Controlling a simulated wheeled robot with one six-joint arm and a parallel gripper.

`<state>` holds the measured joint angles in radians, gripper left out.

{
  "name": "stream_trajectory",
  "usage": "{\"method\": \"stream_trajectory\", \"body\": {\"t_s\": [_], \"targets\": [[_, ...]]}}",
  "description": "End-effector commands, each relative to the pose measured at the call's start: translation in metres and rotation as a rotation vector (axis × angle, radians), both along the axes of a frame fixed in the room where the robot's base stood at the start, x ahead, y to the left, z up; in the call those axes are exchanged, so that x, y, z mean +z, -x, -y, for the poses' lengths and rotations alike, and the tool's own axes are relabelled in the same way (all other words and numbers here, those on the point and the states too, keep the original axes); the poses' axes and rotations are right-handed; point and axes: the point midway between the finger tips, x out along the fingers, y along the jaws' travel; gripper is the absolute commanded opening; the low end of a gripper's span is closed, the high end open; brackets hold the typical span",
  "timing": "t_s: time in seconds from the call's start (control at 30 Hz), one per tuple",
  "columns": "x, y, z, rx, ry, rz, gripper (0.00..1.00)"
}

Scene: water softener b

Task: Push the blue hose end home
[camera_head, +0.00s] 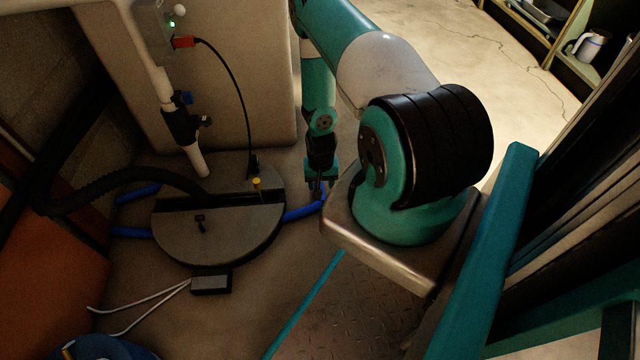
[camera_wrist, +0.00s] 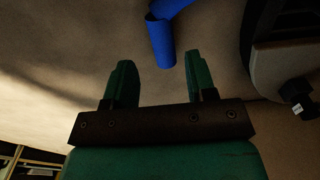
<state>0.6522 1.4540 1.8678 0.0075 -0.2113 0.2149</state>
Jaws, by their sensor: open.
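The blue hose (camera_head: 303,212) comes out from the right side of the round grey-lidded unit (camera_head: 238,235) on the floor. Its free end is by my gripper (camera_head: 317,188), which points down beside the unit. In the wrist view my gripper (camera_wrist: 158,62) is open, with its two green fingers apart. The blue hose end (camera_wrist: 162,48) shows in the gap between the fingertips, nearer the right finger; I cannot tell whether it lies between them or beyond. Nothing is gripped. The socket for the hose end is not clearly visible.
Two more blue hoses (camera_head: 135,193) and a black corrugated hose (camera_head: 80,200) lie left of the unit. A pale tank (camera_head: 225,80) stands behind, with a black valve (camera_head: 182,126) on a white pipe. The dark grey unit edge with a black knob (camera_wrist: 297,92) is close on the right.

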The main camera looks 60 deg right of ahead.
Motion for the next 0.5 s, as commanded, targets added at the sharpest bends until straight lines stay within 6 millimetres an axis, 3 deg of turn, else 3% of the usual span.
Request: {"method": "stream_trajectory", "body": {"t_s": [0.5], "targets": [[-0.07,-0.001,0.001,0.002,-0.001,0.0,0.51]]}}
